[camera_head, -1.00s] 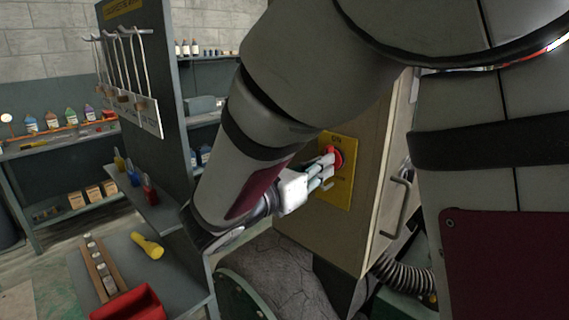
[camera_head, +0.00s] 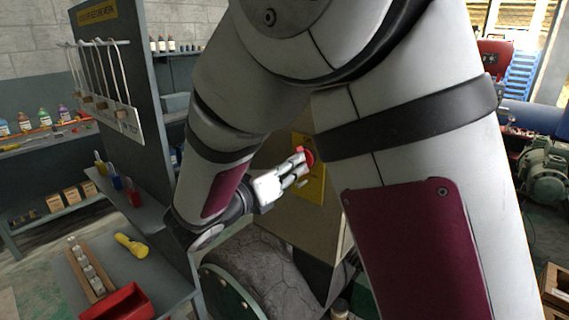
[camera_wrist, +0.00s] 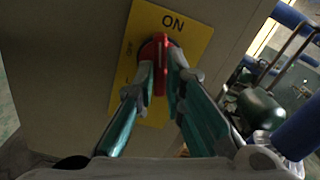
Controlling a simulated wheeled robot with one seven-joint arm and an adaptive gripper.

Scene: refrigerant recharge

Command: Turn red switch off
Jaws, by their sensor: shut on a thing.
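The red switch (camera_head: 306,156) is a round knob on a yellow plate (camera_head: 318,181) on the side of a beige cabinet. In the wrist view the red switch (camera_wrist: 157,50) has a raised grip bar, which points up toward the "ON" label on the yellow plate (camera_wrist: 190,30). A smaller label, hard to read, is at the plate's left. My gripper (camera_head: 298,165) reaches the switch from the left. In the wrist view my gripper (camera_wrist: 161,75) has its two fingertips shut on either side of the grip bar. The fingers hide the lower part of the knob.
A grey workbench (camera_head: 167,270) at lower left holds a yellow flashlight (camera_head: 131,245), a red bin (camera_head: 118,303) and a wooden rack of small jars. My arm covers much of the cabinet.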

